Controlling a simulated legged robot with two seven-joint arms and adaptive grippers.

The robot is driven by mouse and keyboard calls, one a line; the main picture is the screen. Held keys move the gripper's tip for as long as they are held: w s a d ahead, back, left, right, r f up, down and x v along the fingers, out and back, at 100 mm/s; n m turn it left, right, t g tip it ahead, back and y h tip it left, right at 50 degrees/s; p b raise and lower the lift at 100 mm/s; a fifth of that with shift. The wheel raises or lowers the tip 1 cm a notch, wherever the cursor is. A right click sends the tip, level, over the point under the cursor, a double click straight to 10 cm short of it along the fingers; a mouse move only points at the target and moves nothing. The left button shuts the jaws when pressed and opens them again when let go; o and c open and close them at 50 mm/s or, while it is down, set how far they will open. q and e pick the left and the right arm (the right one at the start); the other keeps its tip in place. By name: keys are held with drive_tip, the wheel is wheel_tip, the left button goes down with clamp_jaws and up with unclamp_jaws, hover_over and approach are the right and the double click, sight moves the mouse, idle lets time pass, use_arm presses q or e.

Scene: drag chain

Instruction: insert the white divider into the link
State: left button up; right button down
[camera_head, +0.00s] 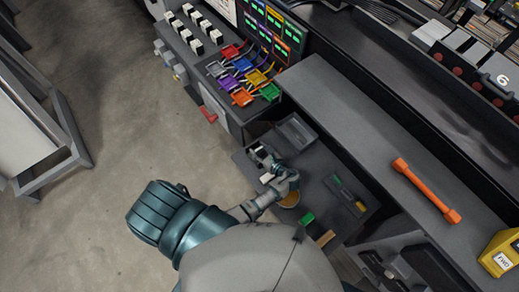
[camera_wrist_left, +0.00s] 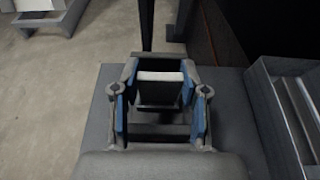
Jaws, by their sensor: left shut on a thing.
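My left gripper (camera_wrist_left: 160,100) shows in the wrist view with its two blue-padded fingers shut from either side on a small piece. The white divider (camera_wrist_left: 160,76) is a pale bar lying crosswise between the fingertips. A dark, frame-like part shows right below and around it; I cannot tell whether this is the link or part of the gripper, nor whether the divider is seated in anything. In the head view my left gripper (camera_head: 268,165) is low over the grey work table, and small dark and white parts there are too small to tell apart. My right gripper is out of view.
An open grey tray (camera_head: 296,131) stands beside my left gripper; it also shows in the wrist view (camera_wrist_left: 285,110). Coloured bins (camera_head: 242,97) are at the back. A tray with a green-handled tool (camera_head: 345,192) and an orange bar (camera_head: 426,190) lie to the right.

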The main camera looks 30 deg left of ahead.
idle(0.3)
use_arm(q)
drive_tip(key=shift+p, duration=0.4)
idle(0.5)
drive_tip(key=shift+p, duration=0.35)
drive_tip(key=shift+f+b, duration=0.6)
drive_tip(key=shift+f, duration=0.25)
drive_tip(key=o, duration=1.2)
drive_tip(key=shift+c, duration=0.2)
